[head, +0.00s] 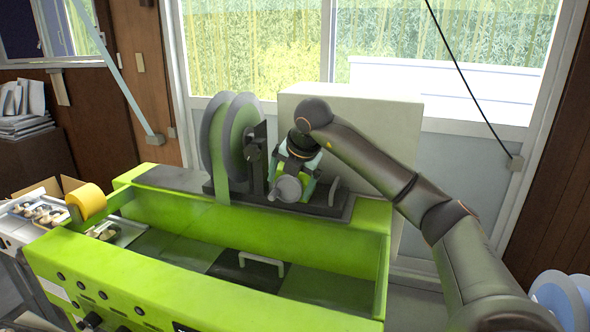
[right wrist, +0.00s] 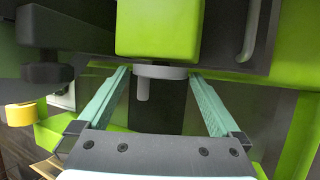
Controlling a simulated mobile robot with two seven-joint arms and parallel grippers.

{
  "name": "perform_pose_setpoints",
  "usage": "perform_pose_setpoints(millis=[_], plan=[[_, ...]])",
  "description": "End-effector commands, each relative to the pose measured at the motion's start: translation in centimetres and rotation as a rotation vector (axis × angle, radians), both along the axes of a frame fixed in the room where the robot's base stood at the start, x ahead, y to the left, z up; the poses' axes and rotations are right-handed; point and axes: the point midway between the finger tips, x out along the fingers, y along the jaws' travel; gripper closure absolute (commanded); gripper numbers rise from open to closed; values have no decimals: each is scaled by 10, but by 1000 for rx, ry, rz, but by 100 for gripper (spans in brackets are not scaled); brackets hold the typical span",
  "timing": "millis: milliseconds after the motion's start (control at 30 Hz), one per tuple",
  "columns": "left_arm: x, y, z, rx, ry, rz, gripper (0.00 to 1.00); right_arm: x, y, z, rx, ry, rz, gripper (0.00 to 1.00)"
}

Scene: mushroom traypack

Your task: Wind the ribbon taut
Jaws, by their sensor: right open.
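A reel with two large grey discs (head: 232,140) stands upright on the back ledge of the green machine (head: 300,240). Right of it is a grey round crank knob (head: 287,190); in the right wrist view it is a grey disc (right wrist: 172,72) with a short peg (right wrist: 142,90), below a green block (right wrist: 158,28). My right gripper (right wrist: 158,75) is open, with its teal fingers to either side of the disc and peg and a gap on both sides. In the head view the right gripper (head: 293,182) points down at the knob. My left gripper is not in view.
A yellow roll (head: 87,201) sits at the machine's left end, near trays of mushrooms (head: 42,212). A pale panel (head: 350,145) stands behind the knob. The machine's long trough is mostly clear, with a small white handle (head: 262,264) in it. A blue-white spool (head: 562,300) is at lower right.

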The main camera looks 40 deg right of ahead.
Motion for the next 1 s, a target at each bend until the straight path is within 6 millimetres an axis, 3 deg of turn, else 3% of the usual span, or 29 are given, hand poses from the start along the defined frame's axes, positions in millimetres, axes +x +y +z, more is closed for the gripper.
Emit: perform_pose_setpoints(millis=[300,500,1000], plan=[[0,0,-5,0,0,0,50,-32,12,59,-1,-7,0,0],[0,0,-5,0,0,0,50,-48,18,87,0,-4,-1,0],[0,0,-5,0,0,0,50,-55,20,97,-1,0,-2,0]])
